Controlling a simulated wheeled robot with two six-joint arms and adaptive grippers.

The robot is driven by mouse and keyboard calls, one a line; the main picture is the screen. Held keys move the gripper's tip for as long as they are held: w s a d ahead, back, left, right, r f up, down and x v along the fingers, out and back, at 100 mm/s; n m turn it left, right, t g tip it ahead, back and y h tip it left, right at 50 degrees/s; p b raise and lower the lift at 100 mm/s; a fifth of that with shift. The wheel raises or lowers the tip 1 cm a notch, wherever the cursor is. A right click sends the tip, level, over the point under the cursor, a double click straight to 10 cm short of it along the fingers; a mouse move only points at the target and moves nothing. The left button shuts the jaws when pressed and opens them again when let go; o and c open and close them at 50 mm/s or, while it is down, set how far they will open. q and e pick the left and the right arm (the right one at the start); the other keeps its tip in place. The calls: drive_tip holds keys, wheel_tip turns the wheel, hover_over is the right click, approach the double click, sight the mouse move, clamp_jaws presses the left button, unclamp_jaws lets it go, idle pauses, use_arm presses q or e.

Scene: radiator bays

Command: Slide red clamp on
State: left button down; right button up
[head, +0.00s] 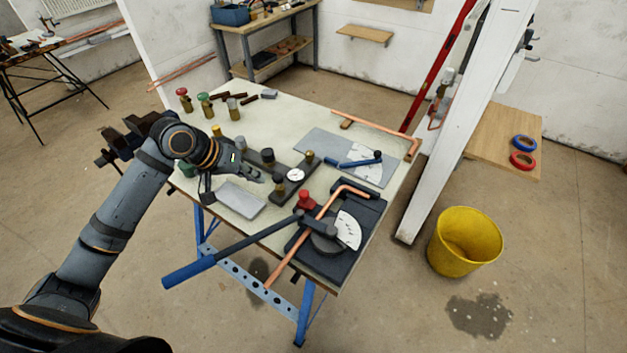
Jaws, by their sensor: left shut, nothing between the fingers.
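My left gripper (252,174) is above the left part of the workbench (280,112), shut and empty, with its fingers pointing right. A small red piece (305,201), which looks like the red clamp, sits at the upper left of the dark pipe bender (355,240). It is right of and below my gripper, apart from it. A copper pipe (325,208) lies across the bender close to the red piece, with a bend at its far end. I cannot tell whether the red piece touches the pipe. My right gripper is out of view.
The bender's blue-handled lever (190,272) sticks out past the bench's front left edge. A dark bar with a gauge (295,175), a grey plate (240,199) and a blue-handled tool (355,161) lie nearby. Several colour-topped fittings stand at the back left. A yellow bucket (465,240) is on the floor.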

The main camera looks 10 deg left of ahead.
use_arm(q)
drive_tip(key=p, duration=0.3)
approach(307, 201)
drive_tip(key=shift+w+f, duration=1.35)
drive_tip(key=shift+f, duration=0.3)
drive_tip(key=shift+a+b, duration=0.3)
drive_tip(key=shift+a, duration=0.1)
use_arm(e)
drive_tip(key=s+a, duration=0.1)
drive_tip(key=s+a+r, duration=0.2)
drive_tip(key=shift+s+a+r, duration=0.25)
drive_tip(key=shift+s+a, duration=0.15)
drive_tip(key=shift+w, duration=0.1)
